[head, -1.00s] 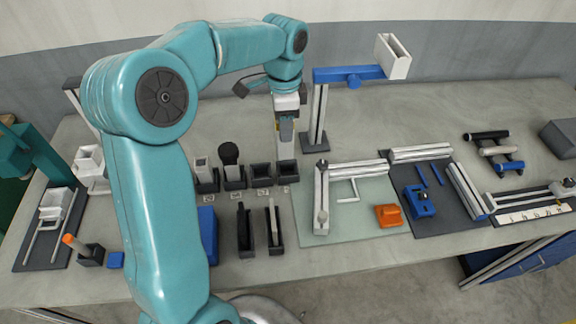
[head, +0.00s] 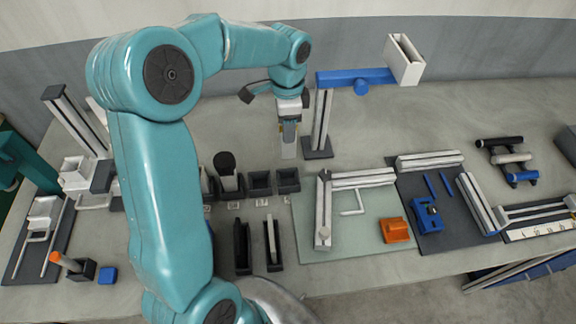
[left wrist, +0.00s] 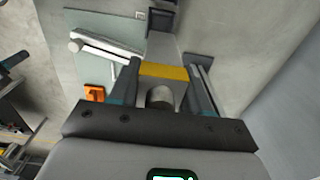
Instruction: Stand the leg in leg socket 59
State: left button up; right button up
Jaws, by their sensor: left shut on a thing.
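My left gripper (head: 289,124) hangs from the teal arm and is shut on the leg (head: 289,148), a pale grey upright post. In the left wrist view, the gripper (left wrist: 164,80) has a finger on each side of the leg (left wrist: 162,46), which has a yellow band. The leg's lower end appears just behind the row of black sockets, apart from them. The two right sockets, one (head: 260,190) beside the other (head: 288,188), look empty. Small tags stand before the row; their numbers are too small to read. My right gripper is not in view.
A dark-based stand (head: 321,122) with a blue arm (head: 345,77) and white box (head: 404,60) rises close right of the leg. A black round-topped tool (head: 225,162) occupies another socket. A pale green mat (head: 370,228) with grey rails lies at the front right.

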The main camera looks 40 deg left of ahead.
aim_at(289, 154)
pick_arm(q)
notch_tip(289, 154, down, 6)
jog(key=shift+w+a+r, duration=0.1)
jog(key=shift+w, duration=0.05)
jog(key=f+b, duration=0.1)
jog(key=f, duration=0.2)
jog(key=f+b, duration=0.1)
jog(key=shift+d+f+b, duration=0.15)
jog(key=shift+d+b, duration=0.2)
jog(key=shift+f, duration=0.3)
jog(key=shift+a+f+b, duration=0.2)
jog(key=shift+f+b, duration=0.05)
jog(key=shift+b, duration=0.1)
notch_tip(289, 154, down, 4)
jog(key=b, duration=0.3)
jog(key=shift+f, duration=0.2)
jog(key=o, duration=1.1)
jog(key=shift+d, duration=0.1)
jog(key=shift+o, duration=0.7)
